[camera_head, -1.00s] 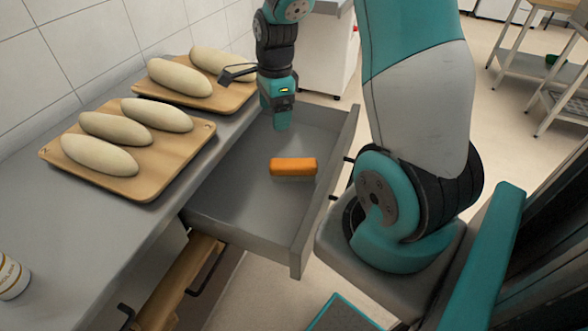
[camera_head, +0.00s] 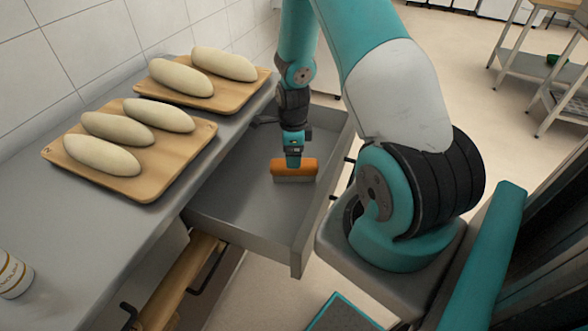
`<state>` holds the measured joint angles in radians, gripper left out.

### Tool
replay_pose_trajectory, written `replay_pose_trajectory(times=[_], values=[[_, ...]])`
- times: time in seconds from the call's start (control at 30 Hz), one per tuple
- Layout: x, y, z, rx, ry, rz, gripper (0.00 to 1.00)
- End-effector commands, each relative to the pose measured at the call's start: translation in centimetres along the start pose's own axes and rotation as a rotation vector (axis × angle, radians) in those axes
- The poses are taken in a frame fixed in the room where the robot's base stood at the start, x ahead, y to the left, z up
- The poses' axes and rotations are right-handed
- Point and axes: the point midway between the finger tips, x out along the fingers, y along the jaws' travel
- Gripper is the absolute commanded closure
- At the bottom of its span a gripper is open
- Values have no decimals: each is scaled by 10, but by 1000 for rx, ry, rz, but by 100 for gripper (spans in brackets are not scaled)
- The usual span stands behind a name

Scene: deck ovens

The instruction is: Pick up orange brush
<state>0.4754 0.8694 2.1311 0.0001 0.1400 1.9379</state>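The orange brush (camera_head: 308,168) lies in the open grey drawer (camera_head: 235,222), toward its right side. It has an orange top and a paler lower part. My gripper (camera_head: 293,164) points down at the brush from above, and its tip overlaps the left-centre of the orange top. The fingers are small and partly hidden, so I cannot tell whether they are open or touching the brush.
The drawer walls surround the brush, and the rest of the drawer floor is bare. The grey counter (camera_head: 95,245) on the left holds two wooden boards (camera_head: 150,188) with pale loaves. A white container (camera_head: 12,275) stands at the counter's lower left.

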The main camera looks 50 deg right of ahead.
Motion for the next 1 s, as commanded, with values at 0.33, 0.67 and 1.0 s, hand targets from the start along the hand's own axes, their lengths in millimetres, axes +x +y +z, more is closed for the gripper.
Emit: replay_pose_trajectory(times=[0.33, 0.67, 1.0], values=[[45, 1, -2, 0, 1, 2, 19], [49, 1, -2, 0, 0, 1, 31], [48, 1, -2, 0, 0, 1, 80]])
